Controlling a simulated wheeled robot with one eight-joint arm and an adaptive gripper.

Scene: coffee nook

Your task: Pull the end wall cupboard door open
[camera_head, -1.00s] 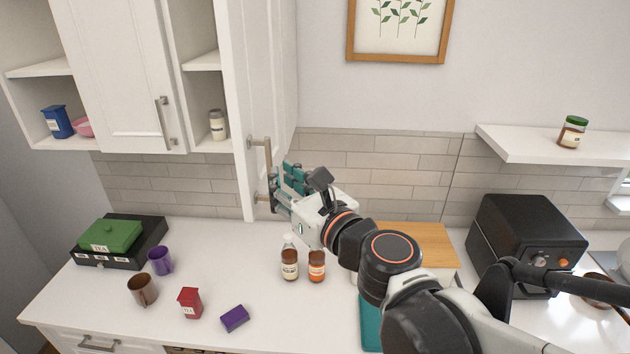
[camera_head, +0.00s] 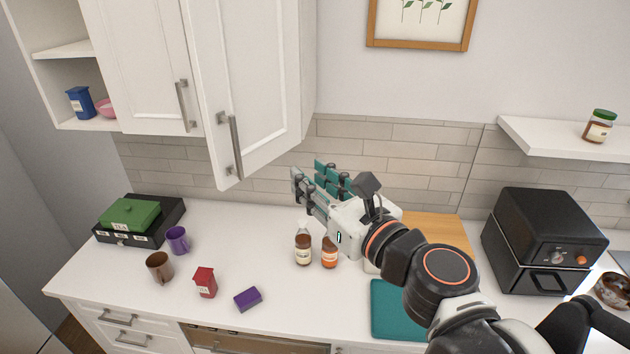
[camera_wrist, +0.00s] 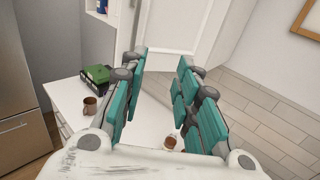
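The end wall cupboard door (camera_head: 250,80) is white and stands ajar, its lower left corner jutting out past the neighbouring door. Its grey bar handle (camera_head: 235,145) is near the left edge. The inside of that cupboard is hidden behind the door. My gripper (camera_head: 314,180) is below and to the right of the door, apart from the handle. In the wrist view, its teal-padded fingers (camera_wrist: 162,60) are spread with nothing held between them. White cupboard fronts show beyond the fingertips there.
Two bottles (camera_head: 303,247) stand on the counter below my gripper. A wooden board (camera_head: 440,230), a teal mat (camera_head: 395,310) and a black oven (camera_head: 545,240) are to the right. Mugs, a red tin (camera_head: 205,282) and a purple box (camera_head: 248,299) are at the left front.

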